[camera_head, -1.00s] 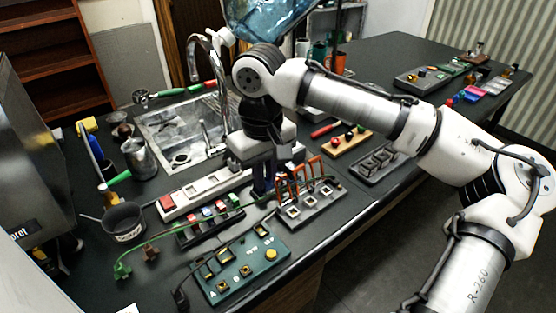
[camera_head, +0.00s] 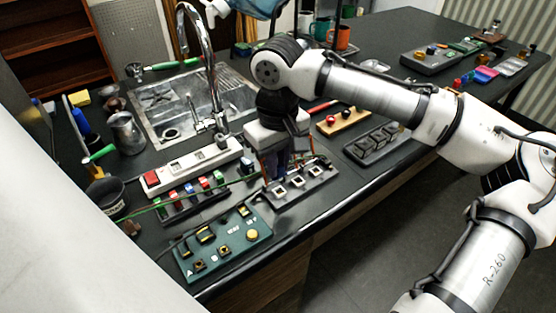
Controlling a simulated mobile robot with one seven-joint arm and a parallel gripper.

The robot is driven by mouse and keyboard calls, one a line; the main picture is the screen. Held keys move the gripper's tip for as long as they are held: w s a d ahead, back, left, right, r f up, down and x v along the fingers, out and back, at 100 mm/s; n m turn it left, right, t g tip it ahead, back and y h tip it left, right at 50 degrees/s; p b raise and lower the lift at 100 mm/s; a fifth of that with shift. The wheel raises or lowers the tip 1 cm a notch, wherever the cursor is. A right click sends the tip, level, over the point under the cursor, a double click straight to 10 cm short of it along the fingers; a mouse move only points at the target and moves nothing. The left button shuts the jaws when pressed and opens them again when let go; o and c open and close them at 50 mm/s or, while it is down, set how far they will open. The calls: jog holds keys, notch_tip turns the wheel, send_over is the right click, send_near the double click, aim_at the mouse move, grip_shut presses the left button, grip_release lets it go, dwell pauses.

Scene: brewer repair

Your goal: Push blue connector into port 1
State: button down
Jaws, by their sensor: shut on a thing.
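My gripper (camera_head: 275,168) points down over the counter, at the back left end of a grey block with three square sockets (camera_head: 299,183). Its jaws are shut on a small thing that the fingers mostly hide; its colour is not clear. I cannot tell whether it touches the block or sits in a socket. A dark rack (camera_head: 193,205) to the left holds several coloured connectors, with blue, red and green ones among them. I cannot read any port number.
A green panel (camera_head: 223,248) with a yellow button lies in front. A white power strip (camera_head: 192,166) with a red switch and a sink (camera_head: 178,108) lie behind the rack. A green cable (camera_head: 150,208) runs left. A dark tray (camera_head: 376,143) stands to the right.

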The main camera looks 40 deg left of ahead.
aim_at(278, 178)
notch_tip(278, 178, down, 4)
jog(key=b, duration=0.3)
jog(key=shift+r, duration=0.15)
jog(key=shift+r+p, duration=0.3)
jog(key=shift+r, duration=0.05)
jog(key=shift+f+p, duration=0.8)
jog(key=shift+p, duration=0.05)
dwell(2.2)
jog(key=c, duration=1.3)
grip_release()
jog(key=shift+c, duration=0.2)
notch_tip(278, 178, up, 14)
jog(key=shift+f+b, duration=0.1)
jog(key=shift+b, duration=0.5)
